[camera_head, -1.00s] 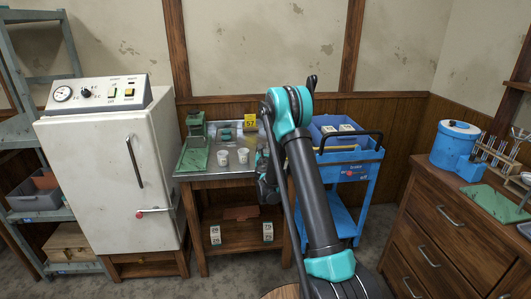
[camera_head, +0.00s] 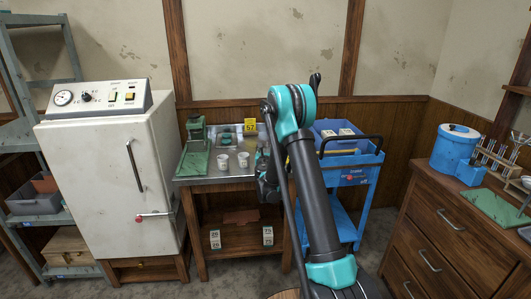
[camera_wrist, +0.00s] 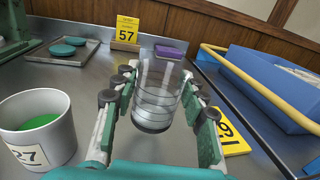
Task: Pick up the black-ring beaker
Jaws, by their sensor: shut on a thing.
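A clear glass beaker (camera_wrist: 158,92) with a dark band around its base stands upright between the fingers of my gripper (camera_wrist: 160,105) in the wrist view. The gripper is shut on the beaker, with finger pads touching both sides. I cannot tell whether its base is clear of the metal table top (camera_wrist: 90,85). In the head view my gripper (camera_head: 266,178) is at the table's right side, partly covered by my arm, and the beaker is hidden there.
A white cup (camera_wrist: 40,135) marked 27 with green contents stands close left of my gripper. A yellow 57 sign (camera_wrist: 127,29), a purple block (camera_wrist: 170,52) and a tray (camera_wrist: 63,53) with teal discs lie behind. A yellow card (camera_wrist: 228,138) and blue cart (camera_wrist: 270,90) are right.

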